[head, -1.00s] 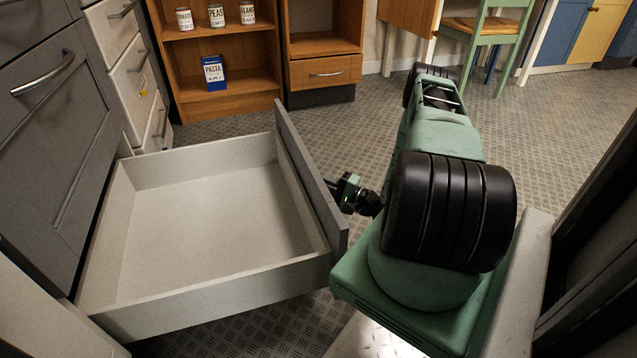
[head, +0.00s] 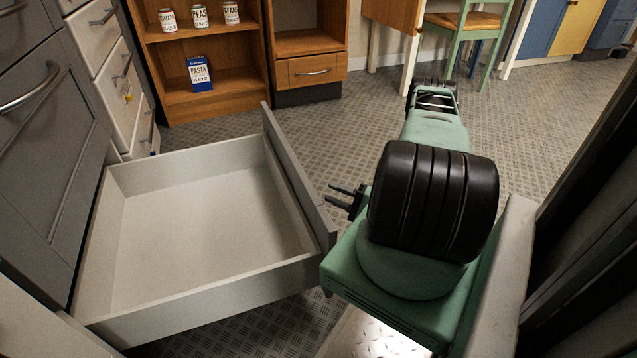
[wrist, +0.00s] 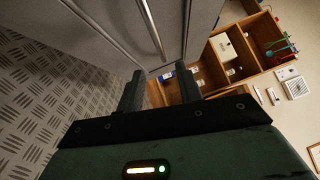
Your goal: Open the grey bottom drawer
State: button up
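The grey bottom drawer (head: 205,215) stands pulled far out of the grey cabinet, empty, with its pale inside showing in the head view. Its grey front panel (head: 295,175) faces right, so its outer face is mostly hidden there. My gripper (head: 334,194) is just right of that panel, with a small gap between. In the wrist view my gripper (wrist: 160,82) has its two dark fingers apart and nothing between them. A grey front with a metal bar handle (wrist: 151,28) lies ahead of the fingers there.
The grey cabinet (head: 45,140) is at the left, with pale drawers (head: 125,80) beyond it. A wooden shelf (head: 205,95) with cans and a pasta box (head: 200,74) stands behind. The patterned floor (head: 340,120) is clear between shelf and arm.

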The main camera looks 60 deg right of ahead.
jog(key=p+v, duration=0.1)
jog(key=v, duration=0.8)
jog(key=shift+p, duration=0.35)
